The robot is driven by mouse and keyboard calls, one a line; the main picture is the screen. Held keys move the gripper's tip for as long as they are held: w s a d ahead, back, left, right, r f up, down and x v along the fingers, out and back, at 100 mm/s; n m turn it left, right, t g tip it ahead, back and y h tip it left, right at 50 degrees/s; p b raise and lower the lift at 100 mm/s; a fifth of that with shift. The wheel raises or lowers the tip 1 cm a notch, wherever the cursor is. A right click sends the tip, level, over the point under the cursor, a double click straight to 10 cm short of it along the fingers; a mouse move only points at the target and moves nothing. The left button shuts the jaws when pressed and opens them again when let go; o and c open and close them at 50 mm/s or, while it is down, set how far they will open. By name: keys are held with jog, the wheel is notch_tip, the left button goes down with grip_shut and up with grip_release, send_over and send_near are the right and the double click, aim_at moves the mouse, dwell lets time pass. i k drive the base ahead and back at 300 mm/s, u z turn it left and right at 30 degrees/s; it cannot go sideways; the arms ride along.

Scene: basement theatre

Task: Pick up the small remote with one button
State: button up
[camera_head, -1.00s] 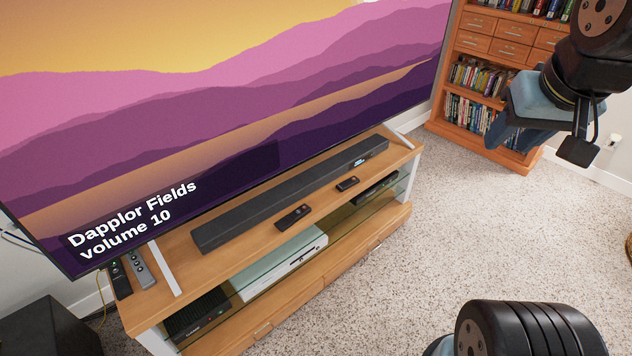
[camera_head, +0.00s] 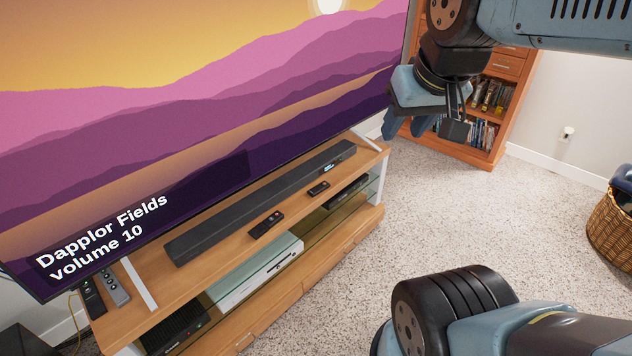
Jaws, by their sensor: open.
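A small dark remote (camera_head: 318,188) lies on the wooden TV stand (camera_head: 141,316), in front of the soundbar's right part. A larger dark remote (camera_head: 267,224) lies to its left on the same top. The buttons are too small to count. My gripper (camera_head: 405,122) is open and empty, up and to the right of the small remote, well apart from it. Its fingers are partly hidden by its own body.
A long dark soundbar (camera_head: 255,208) runs along the stand below the large TV (camera_head: 210,130). A glass shelf below holds a white console (camera_head: 255,272). A bookcase (camera_head: 465,151) stands behind my arm. A wicker basket (camera_head: 611,232) is at right. The carpet (camera_head: 450,220) between is clear.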

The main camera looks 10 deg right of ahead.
aim_at(317, 190)
jog(key=u, duration=0.05)
jog(key=i, duration=1)
jog(key=z, duration=0.1)
